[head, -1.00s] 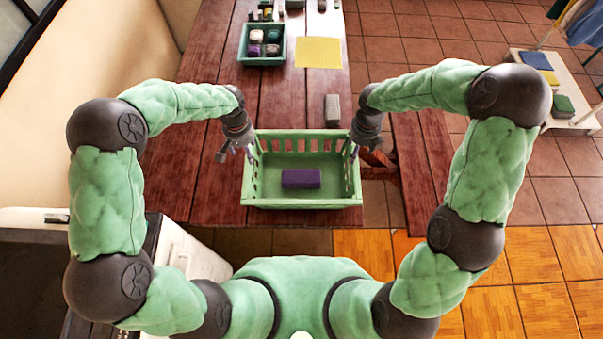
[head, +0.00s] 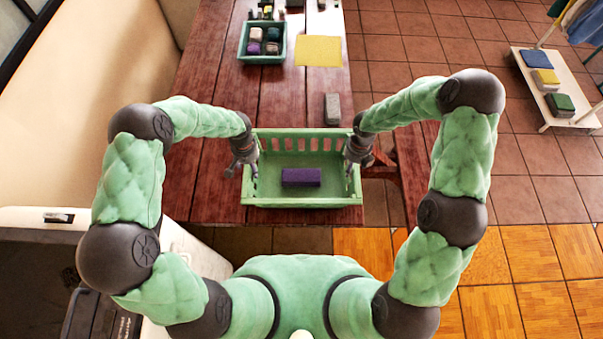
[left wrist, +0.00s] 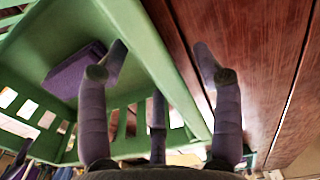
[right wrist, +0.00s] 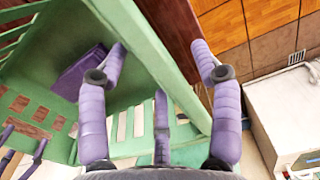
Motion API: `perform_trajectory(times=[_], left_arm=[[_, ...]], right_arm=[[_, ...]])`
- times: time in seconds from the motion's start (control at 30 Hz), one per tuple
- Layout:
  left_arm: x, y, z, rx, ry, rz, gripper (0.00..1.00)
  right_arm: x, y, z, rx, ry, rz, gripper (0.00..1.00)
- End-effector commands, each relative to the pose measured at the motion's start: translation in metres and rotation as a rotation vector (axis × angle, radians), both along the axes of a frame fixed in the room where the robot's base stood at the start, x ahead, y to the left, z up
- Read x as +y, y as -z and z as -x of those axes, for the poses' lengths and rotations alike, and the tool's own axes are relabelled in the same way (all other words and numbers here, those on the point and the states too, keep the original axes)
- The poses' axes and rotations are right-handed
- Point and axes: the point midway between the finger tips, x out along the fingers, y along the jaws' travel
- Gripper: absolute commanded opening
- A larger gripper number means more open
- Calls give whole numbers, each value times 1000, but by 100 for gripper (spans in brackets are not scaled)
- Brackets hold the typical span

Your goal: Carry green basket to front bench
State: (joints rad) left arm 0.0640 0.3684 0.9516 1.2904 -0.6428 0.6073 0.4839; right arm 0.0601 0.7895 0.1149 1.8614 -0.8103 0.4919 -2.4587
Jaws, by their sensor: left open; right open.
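The green basket (head: 300,201) sits on the red-brown wooden table near its front edge, with a purple block (head: 301,177) lying inside it. My left gripper (head: 243,172) is open at the basket's left end. In the left wrist view my left fingers (left wrist: 162,65) are on either side of the basket's rim (left wrist: 165,85). My right gripper (head: 354,163) is at the basket's right end. In the right wrist view its open fingers (right wrist: 162,65) straddle the right rim (right wrist: 160,60). Neither gripper is closed on the rim. The front bench cannot be told apart with certainty.
A grey block (head: 332,108) stands on the table (head: 205,150) behind the basket. A green tray (head: 242,50) with several rolled items and a yellow cloth (head: 318,50) lie further back. A low white rack (head: 550,112) with folded cloths stands at the right on the tiled floor.

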Motion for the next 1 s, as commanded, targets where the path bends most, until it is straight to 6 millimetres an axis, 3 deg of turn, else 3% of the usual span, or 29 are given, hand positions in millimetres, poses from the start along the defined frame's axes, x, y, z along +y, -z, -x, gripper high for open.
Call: perform_trajectory(times=[0.23,0.47,1.0], left_arm=[[0,0,0,0,0,0,66],[0,0,0,0,1,0,1],[0,-7,0,0,1,-1,0]], right_arm=[[0,0,0,0,0,0,65],[0,0,0,0,0,0,0],[0,-7,0,0,0,1,0]])
